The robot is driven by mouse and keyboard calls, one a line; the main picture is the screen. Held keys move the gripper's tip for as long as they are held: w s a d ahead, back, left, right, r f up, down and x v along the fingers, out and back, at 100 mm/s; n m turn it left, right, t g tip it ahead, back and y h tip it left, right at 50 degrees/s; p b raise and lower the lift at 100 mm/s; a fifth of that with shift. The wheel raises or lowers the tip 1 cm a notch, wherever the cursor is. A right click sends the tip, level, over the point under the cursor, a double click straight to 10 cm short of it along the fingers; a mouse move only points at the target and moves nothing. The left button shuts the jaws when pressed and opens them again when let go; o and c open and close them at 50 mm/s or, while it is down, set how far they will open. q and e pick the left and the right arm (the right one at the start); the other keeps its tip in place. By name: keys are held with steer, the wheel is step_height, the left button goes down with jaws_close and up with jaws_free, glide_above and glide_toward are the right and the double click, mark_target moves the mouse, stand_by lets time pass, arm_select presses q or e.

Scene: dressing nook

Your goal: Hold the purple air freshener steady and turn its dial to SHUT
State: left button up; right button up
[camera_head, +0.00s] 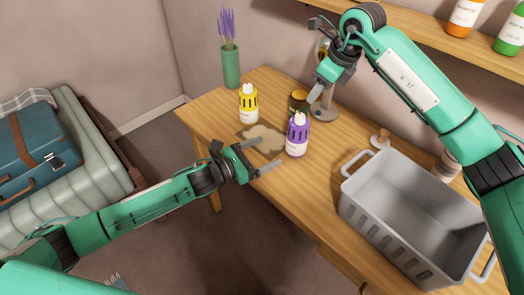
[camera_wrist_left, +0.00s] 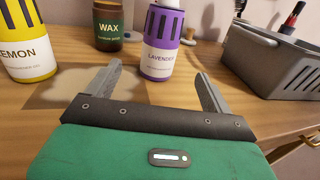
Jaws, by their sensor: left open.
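The purple air freshener (camera_head: 296,143) stands upright on the wooden table, with a white top and a white label. In the left wrist view the purple air freshener (camera_wrist_left: 161,50) shows a label reading LAVENDER; its top is cut off. Any dial marking is too small to read. My left gripper (camera_head: 272,153) is open and low over the table, its fingers pointing at the bottle. In the left wrist view the bottle stands just beyond and between the fingertips (camera_wrist_left: 159,74).
A yellow air freshener (camera_head: 248,106) and a brown wax jar (camera_head: 298,101) stand close by. A tan patch (camera_head: 258,134) lies on the table. A grey basket (camera_head: 352,195) stands at right. A green vase (camera_head: 231,68) stands at the back left.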

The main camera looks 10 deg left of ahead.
arm_select(q)
steer(key=x, duration=1.3)
steer(key=shift+w+d, duration=0.25)
steer(key=shift+d, duration=0.05)
steer(key=shift+c, duration=0.3)
steer(key=c, duration=1.1)
arm_select(e)
steer(key=o, duration=0.3)
steer(key=shift+o, duration=0.2)
steer(key=m+t+h, duration=0.2)
steer(key=m+h, duration=0.4)
steer(key=m, duration=1.2)
glide_toward(300, 115)
steer(key=x, duration=0.8)
steer(key=shift+d+f, duration=0.15)
steer(key=shift+f, duration=0.15)
